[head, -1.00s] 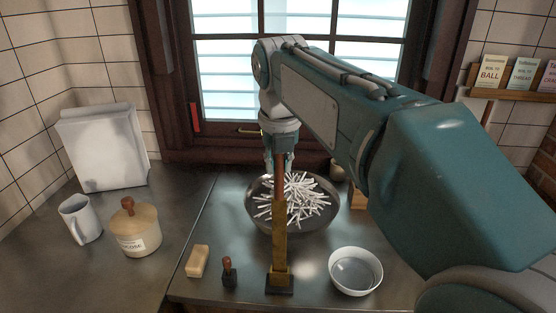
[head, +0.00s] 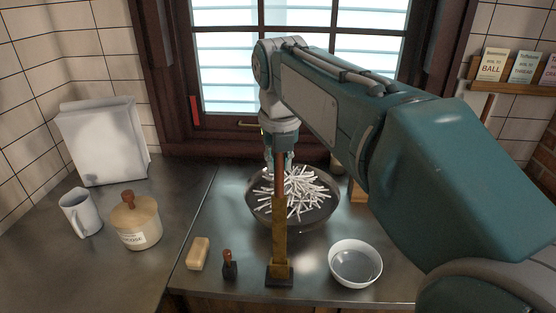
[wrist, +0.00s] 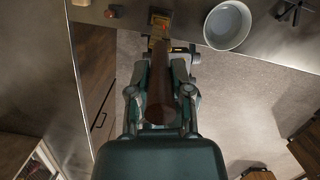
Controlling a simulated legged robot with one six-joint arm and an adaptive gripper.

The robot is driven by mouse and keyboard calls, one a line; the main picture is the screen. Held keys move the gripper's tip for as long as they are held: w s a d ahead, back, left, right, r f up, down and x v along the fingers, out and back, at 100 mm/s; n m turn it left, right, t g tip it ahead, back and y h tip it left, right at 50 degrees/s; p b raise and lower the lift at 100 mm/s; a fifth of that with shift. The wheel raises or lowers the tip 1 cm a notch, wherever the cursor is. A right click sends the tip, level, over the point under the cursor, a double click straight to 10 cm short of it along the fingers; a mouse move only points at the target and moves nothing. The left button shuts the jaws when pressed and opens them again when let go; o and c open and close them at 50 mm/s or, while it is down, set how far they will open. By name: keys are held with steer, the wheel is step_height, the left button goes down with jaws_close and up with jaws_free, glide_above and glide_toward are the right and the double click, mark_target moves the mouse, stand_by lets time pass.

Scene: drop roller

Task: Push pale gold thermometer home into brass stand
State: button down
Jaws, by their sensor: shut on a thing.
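The thermometer has a brown handle (head: 279,180) and a long, flat, dull gold body (head: 280,228). It stands close to upright in the head view. The brass stand (head: 280,273) is a small block on a dark base at the counter's front. The thermometer's lower end meets the stand; how deep it sits I cannot tell. My gripper (head: 279,157) is shut on the brown handle, above the gold body. In the wrist view the handle (wrist: 161,90) runs between my fingers toward the stand (wrist: 160,19), which is partly hidden behind the thermometer.
A dark pan (head: 260,212) of white sticks is behind the stand. A white bowl (head: 355,264) is to its right. A small brown-topped dark object (head: 229,265) and a soap-like block (head: 198,253) are to its left. A lidded jar (head: 136,222) and mug (head: 80,212) stand farther left.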

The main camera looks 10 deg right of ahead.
steer(key=shift+s+x, duration=0.15)
steer(key=shift+x, duration=0.6)
steer(key=shift+s+x, duration=0.15)
steer(key=shift+x, duration=0.6)
stand_by(1.5)
steer(key=shift+c, duration=2.3)
jaws_free()
steer(key=shift+f, duration=0.1)
steer(key=v, duration=1.2)
steer(key=shift+a, duration=0.1)
